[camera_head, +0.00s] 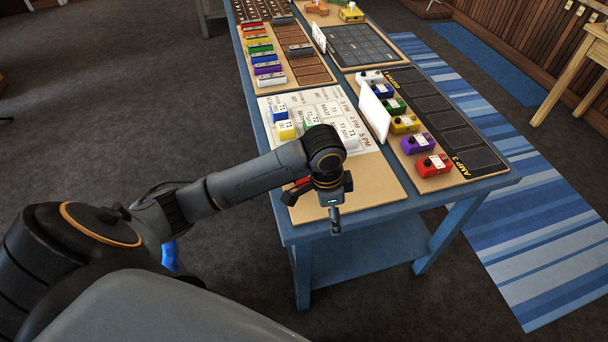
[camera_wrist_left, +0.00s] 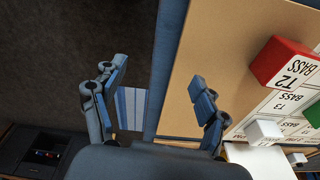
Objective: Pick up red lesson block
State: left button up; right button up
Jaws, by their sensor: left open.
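The red lesson block (camera_wrist_left: 281,60), labelled BASS T2, sits on the pale schedule board (camera_wrist_left: 208,55), at the right of the left wrist view. In the head view only a sliver of red (camera_head: 303,181) shows behind my left arm. My left gripper (camera_head: 335,212) is open and hangs over the near end of the board and table edge. In the wrist view its two fingers (camera_wrist_left: 160,92) are spread with nothing between them, and the block lies apart from them, to the right.
Blue (camera_head: 277,115), yellow (camera_head: 286,130) and white (camera_head: 350,139) blocks stand on the board. A white upright card (camera_head: 374,112) stands beside a row of coloured pedals, including a red one (camera_head: 434,165). A rack of coloured blocks (camera_head: 262,57) lies farther back. The near board end is clear.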

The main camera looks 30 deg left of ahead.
pick_arm(q)
jog(key=shift+g+y, duration=0.3)
jog(key=shift+y, duration=0.2)
jog(key=w+a+r, duration=0.1)
jog(key=a, duration=0.1)
jog(key=w+a+r, duration=0.3)
jog(key=a+r, duration=0.1)
jog(key=shift+w+a, duration=0.2)
jog(key=shift+w, duration=0.1)
jog(key=w+a+r+n, duration=0.1)
jog(key=w+a+r, duration=0.2)
jog(key=a+r, duration=0.4)
jog(key=shift+g, duration=0.3)
jog(key=f, duration=0.8)
jog(key=shift+s+a+p, duration=0.15)
jog(key=shift+s+p, duration=0.05)
jog(key=shift+p, duration=0.1)
jog(key=shift+d+f+p, duration=0.2)
jog(key=shift+f+p, duration=0.05)
jog(key=shift+f, duration=1.15)
jog(key=shift+d+f+p, duration=0.15)
jog(key=shift+f+p, duration=0.1)
jog(key=shift+f, duration=1.1)
jog(key=c, duration=1.2)
jog(key=shift+c, duration=0.2)
